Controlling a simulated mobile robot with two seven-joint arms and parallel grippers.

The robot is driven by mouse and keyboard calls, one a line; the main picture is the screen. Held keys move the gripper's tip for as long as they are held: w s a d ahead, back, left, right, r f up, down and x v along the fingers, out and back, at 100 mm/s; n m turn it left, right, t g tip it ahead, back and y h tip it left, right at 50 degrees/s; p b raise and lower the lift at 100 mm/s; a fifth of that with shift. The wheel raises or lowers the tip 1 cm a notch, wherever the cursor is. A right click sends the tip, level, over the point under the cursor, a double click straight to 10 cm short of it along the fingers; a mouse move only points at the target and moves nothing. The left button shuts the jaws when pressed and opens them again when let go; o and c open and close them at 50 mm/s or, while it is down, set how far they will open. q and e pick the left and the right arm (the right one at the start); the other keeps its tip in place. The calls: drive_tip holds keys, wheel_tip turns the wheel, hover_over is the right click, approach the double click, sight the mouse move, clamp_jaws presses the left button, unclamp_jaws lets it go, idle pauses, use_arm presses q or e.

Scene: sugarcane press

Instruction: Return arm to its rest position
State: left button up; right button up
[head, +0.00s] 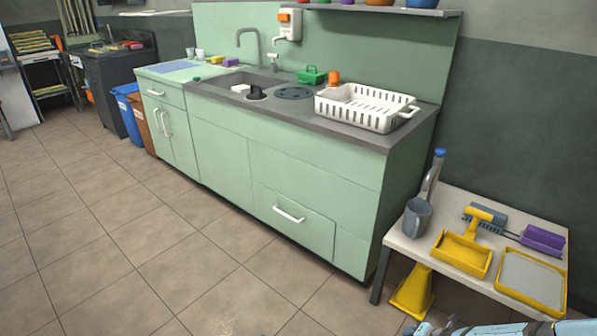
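Part of my own arm shows along the bottom right edge, a light blue and grey strip cut off by the frame. No gripper fingers can be made out there. My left arm and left gripper are not in view. I cannot tell from this view what pose either arm is in or whether anything is held.
A green counter (290,170) with a sink and white dish rack (365,108) fills the middle. A low table (408,246) at right holds a grey mug (417,218), yellow dustpan (461,254) and yellow-rimmed tray (530,281). A yellow cone-like object (412,293) stands below. Tiled floor (130,240) is open at left.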

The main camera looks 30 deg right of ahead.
drive_tip(key=s+a+r+m+t+y, duration=0.1)
drive_tip(key=a+r+m+y, duration=0.25)
drive_tip(key=a+r, duration=1.05)
drive_tip(key=s+a+r+m+t+y, duration=0.1)
drive_tip(key=a+r+m+t+y, duration=0.3)
drive_tip(key=a+r, duration=1)
drive_tip(key=s+a+r+m+g+y, duration=0.15)
drive_tip(key=s+a+r+y, duration=0.25)
drive_tip(key=a+r, duration=0.65)
drive_tip(key=w+a+r+m+t+h+p, duration=0.1)
drive_tip(key=w+a+r+m+t+p, duration=0.15)
drive_tip(key=r+m, duration=0.3)
drive_tip(key=w+a+r+m+t+h+p, duration=0.1)
drive_tip(key=w+a+r+m+t, duration=0.25)
drive_tip(key=r, duration=0.25)
use_arm(q)
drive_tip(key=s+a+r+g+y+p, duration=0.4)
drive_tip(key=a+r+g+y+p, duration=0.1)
drive_tip(key=p, duration=2.9)
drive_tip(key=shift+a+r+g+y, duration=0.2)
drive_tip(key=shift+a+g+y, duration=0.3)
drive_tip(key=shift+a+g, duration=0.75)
use_arm(e)
drive_tip(key=s+d+r+g+h, duration=0.3)
drive_tip(key=s+d+g+h, duration=0.2)
drive_tip(key=d+h, duration=0.1)
drive_tip(key=shift+s+d+r+m+g, duration=0.15)
drive_tip(key=shift+d+r+m+g, duration=0.25)
drive_tip(key=shift+d, duration=0.25)
